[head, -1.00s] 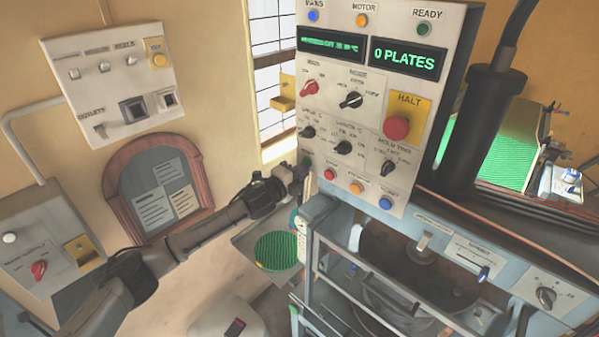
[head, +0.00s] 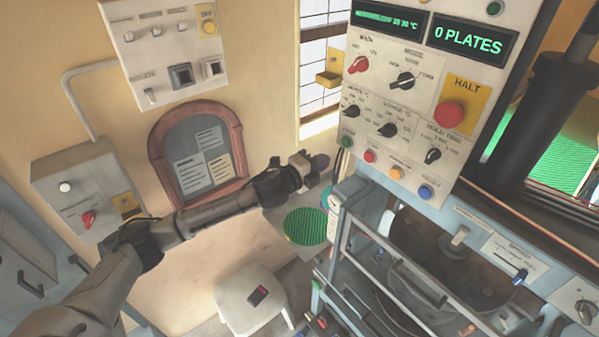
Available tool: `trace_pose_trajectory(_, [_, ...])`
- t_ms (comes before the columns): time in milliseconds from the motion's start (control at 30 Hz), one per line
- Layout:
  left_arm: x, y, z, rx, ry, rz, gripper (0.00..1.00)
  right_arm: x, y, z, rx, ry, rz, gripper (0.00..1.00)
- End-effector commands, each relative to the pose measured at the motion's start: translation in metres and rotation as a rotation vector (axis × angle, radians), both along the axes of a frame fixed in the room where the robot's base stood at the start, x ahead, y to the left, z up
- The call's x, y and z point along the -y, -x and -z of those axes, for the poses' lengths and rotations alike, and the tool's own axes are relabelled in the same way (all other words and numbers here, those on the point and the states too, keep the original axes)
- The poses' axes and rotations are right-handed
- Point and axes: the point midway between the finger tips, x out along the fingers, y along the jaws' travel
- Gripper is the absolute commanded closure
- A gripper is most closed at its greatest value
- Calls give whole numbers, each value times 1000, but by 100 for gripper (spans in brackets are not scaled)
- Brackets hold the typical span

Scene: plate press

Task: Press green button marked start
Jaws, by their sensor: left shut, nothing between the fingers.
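The control panel (head: 391,105) fills the upper middle of the head view. A row of small round buttons runs along its lower edge. The green button (head: 347,142) is at the left end, then red (head: 370,156), orange (head: 396,173) and blue (head: 425,192). The labels under them are too small to read. My left gripper (head: 321,161) is shut and empty. In the picture its tip is just left of and below the green button, apart from it, and the button is uncovered. My right gripper is not in view.
A big red HALT button (head: 450,114) sits on a yellow plate on the same panel. The display (head: 470,40) reads 0 PLATES. Red and black knobs lie above the buttons. A green round disc (head: 305,226) lies below my gripper, left of the press frame.

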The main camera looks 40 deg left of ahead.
Motion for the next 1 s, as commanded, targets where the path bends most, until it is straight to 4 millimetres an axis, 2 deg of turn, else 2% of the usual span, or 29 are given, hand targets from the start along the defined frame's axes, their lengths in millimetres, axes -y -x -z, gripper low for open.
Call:
trace_pose_trajectory(33, [-1, 11, 5, -1, -3, 1, 100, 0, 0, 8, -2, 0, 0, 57])
trace_pose_trajectory(200, [-4, 38, 3, -1, -4, 1, 100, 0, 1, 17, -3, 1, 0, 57])
trace_pose_trajectory(400, [-7, 56, 1, 1, -3, 0, 100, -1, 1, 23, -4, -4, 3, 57])
trace_pose_trajectory(600, [-7, 63, 0, 1, -1, 0, 100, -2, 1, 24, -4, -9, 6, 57])
trace_pose_trajectory(1000, [-7, 64, -1, 2, -1, 1, 100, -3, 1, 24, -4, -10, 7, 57])
